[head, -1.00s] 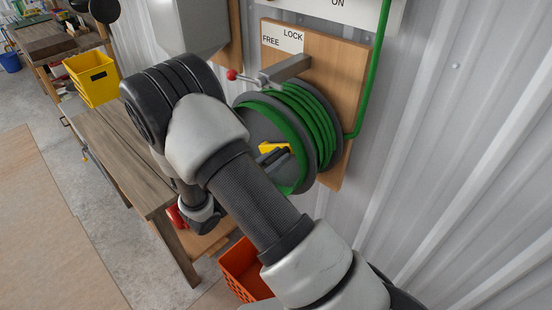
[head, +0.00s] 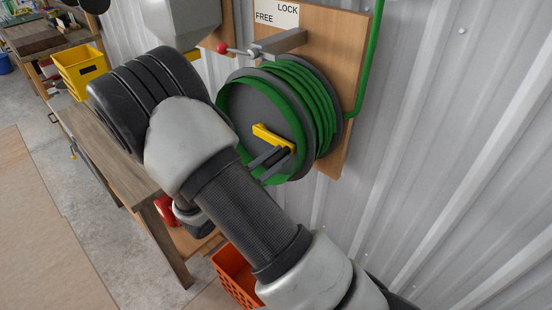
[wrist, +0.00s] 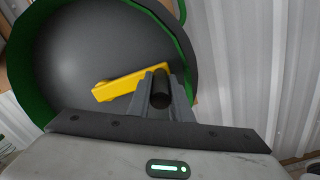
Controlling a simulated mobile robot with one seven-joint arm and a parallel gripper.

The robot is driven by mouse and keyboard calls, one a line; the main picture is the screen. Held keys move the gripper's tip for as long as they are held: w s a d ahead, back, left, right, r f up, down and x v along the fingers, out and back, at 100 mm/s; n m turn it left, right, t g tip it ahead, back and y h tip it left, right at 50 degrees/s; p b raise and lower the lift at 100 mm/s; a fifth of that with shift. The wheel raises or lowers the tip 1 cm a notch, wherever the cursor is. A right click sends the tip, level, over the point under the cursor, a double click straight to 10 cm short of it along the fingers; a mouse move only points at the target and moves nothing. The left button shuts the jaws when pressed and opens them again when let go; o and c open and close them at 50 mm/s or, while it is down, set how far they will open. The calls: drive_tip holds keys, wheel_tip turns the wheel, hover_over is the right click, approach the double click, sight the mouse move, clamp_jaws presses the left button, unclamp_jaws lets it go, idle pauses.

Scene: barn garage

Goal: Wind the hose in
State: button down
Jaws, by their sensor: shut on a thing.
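The hose reel is a grey drum (head: 235,105) on a wooden board, with several turns of green hose (head: 312,100) on it. A yellow crank arm (head: 268,134) crosses its face and slopes down to the right. My gripper (head: 273,159) is shut on the black crank handle at the low right end of that arm. In the wrist view the fingers (wrist: 161,92) flank the dark round handle (wrist: 160,88), beside the yellow crank arm (wrist: 125,87). A lever with a red knob (head: 222,48) points left above the reel, below a FREE and LOCK sign (head: 280,14).
The hose runs up the corrugated wall (head: 450,130) at right. A wooden workbench (head: 110,145) with a yellow bin (head: 80,70) stands at left. An orange crate (head: 235,278) is on the floor below. My arm covers part of the reel's left side.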

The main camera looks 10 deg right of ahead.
drive_tip(key=shift+s+f, duration=0.1)
drive_tip(key=shift+f, duration=0.1)
drive_tip(key=c, duration=1.6)
unclamp_jaws()
drive_tip(key=shift+a+r, duration=0.1)
drive_tip(key=shift+a, duration=0.05)
drive_tip(key=v, duration=1.7)
drive_tip(key=shift+s, duration=0.1)
